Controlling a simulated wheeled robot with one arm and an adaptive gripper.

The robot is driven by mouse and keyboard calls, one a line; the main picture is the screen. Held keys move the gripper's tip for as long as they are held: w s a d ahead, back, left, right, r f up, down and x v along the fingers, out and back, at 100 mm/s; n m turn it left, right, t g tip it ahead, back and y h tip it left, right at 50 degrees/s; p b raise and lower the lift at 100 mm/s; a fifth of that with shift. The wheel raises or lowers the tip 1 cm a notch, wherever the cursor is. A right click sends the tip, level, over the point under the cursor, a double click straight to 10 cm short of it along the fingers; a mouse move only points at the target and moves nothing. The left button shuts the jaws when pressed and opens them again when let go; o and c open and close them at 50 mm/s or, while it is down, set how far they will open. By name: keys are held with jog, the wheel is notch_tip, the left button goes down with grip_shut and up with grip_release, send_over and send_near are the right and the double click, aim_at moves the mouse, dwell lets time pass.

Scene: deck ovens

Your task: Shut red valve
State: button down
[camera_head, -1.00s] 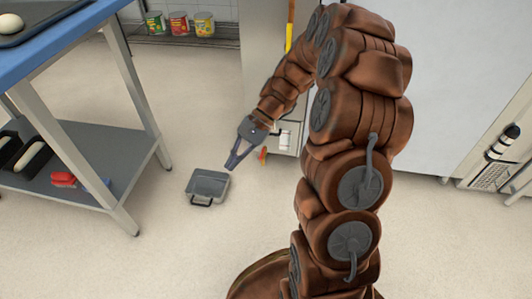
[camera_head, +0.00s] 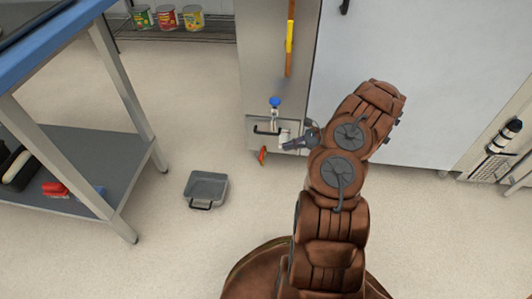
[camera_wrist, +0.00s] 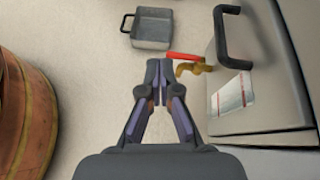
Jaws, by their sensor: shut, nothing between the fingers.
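The red valve (camera_wrist: 183,56) shows in the wrist view as a red lever handle on a brass tap (camera_wrist: 193,69) at the lower front of the steel oven cabinet. In the head view the red handle (camera_head: 262,157) hangs low at the cabinet's bottom left. My gripper (camera_wrist: 159,66) is shut and empty, its fingertips just left of the red handle in the wrist view; I cannot tell if they touch. In the head view my gripper (camera_head: 292,144) is in front of the cabinet's lower part, partly hidden by my arm.
A grey pan (camera_head: 206,187) with a black handle lies on the floor left of the valve. A black handle (camera_wrist: 233,38) juts from the cabinet front. A blue valve knob (camera_head: 274,102) is above. A blue-topped table (camera_head: 70,25) stands left.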

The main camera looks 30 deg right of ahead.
jog(key=s+d+f+m+t+h, duration=0.1)
jog(key=d+f+m, duration=0.1)
jog(key=d+f, duration=0.3)
jog(key=shift+s+m, duration=0.3)
jog(key=shift+s, duration=0.1)
jog(key=shift+w+a, duration=0.1)
jog(key=b, duration=0.5)
send_near(262, 154)
jog(key=w+a+f, duration=0.2)
jog(key=a+f, duration=0.1)
jog(key=f, duration=0.1)
jog(key=shift+w+a, duration=0.65)
jog(key=shift+a, duration=0.15)
